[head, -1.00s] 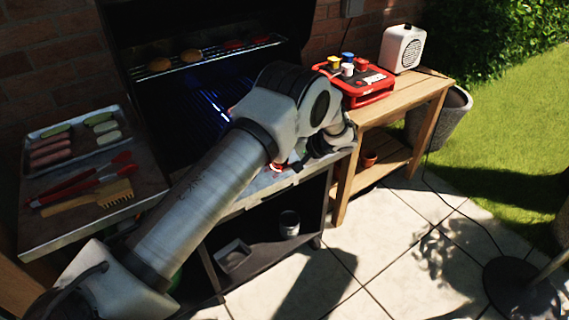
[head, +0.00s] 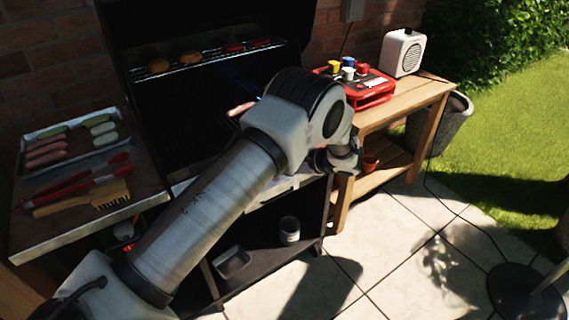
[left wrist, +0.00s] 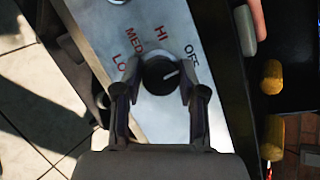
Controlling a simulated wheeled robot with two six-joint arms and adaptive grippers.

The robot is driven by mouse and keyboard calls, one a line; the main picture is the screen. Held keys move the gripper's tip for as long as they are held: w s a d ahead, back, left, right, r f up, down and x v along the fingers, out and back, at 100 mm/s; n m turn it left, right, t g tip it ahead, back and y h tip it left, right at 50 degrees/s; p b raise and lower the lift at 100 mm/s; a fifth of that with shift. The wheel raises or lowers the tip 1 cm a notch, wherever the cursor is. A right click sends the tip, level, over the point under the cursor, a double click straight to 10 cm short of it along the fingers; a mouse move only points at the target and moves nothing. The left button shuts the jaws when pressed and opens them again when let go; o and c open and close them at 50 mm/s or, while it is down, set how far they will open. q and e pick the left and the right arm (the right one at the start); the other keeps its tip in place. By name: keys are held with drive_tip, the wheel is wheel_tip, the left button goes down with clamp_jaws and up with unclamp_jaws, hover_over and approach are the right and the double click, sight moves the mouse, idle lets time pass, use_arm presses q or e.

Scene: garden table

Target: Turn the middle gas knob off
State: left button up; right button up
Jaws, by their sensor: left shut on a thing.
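A black round knob (left wrist: 158,75) with a white pointer line sits on the silver control panel (left wrist: 165,20) in the left wrist view. Red labels LO, MED, HI and a dark OFF label curve around it. The pointer line is directed up and right, toward the OFF side. My left gripper (left wrist: 160,84) is shut on this knob, one finger on each side. In the head view my left arm hides the knob and most of the panel. Part of another knob (left wrist: 118,1) shows at the top edge of the left wrist view. My right gripper is not in view.
The open grill (head: 185,120) holds buns on its upper rack (head: 210,58). A tray (head: 70,135) of food, red tongs (head: 75,184) and a brush (head: 95,200) lie on the left shelf.

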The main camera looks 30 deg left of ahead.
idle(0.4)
use_arm(q)
drive_tip(key=o, duration=1.1)
drive_tip(key=v, duration=1.2)
